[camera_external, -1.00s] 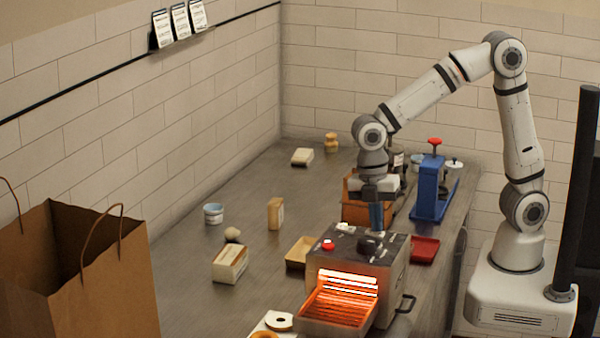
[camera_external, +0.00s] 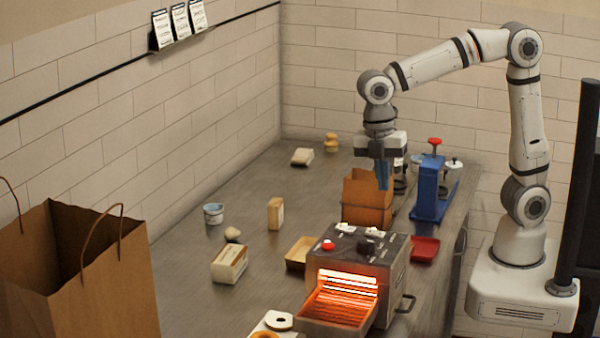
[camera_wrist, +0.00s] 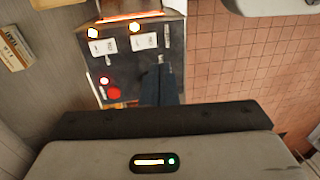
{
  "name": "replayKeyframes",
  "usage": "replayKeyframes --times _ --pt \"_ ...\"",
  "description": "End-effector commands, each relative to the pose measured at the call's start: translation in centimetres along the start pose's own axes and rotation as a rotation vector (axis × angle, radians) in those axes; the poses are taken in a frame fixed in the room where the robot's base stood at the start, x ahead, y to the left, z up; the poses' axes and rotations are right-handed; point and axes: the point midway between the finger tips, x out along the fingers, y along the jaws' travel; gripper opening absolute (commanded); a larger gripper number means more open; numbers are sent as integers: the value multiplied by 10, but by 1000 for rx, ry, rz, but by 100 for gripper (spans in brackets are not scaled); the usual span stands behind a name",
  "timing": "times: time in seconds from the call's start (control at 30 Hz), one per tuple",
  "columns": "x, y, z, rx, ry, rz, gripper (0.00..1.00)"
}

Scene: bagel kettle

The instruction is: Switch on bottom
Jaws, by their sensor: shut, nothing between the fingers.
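The toaster (camera_external: 388,275) stands at the front of the counter, its heating bars (camera_external: 348,285) glowing orange. On its top are a red button (camera_external: 327,245), a dark knob (camera_external: 366,247) and two pale switches (camera_external: 360,229). In the wrist view the toaster's top panel (camera_wrist: 135,65) shows two white labels, two lit lamps (camera_wrist: 135,27) and a lit red lamp (camera_wrist: 104,81) beside a red button (camera_wrist: 114,93). My gripper (camera_external: 383,185) is shut and empty, raised above the toaster and apart from it. Its blue fingers (camera_wrist: 158,88) hide part of the panel in the wrist view.
A brown box (camera_external: 366,200) stands behind the toaster, near my gripper. A blue press (camera_external: 428,190) and red tray (camera_external: 425,249) are to the right. A paper bag (camera_external: 75,275) fills the front left.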

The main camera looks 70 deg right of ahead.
Motion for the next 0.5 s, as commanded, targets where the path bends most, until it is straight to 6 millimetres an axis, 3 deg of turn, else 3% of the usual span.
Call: replayKeyframes --times 0.2,0.5 --pt "-29 -7 0 0 1 1 0" --pt "-36 -9 0 0 0 -1 0"
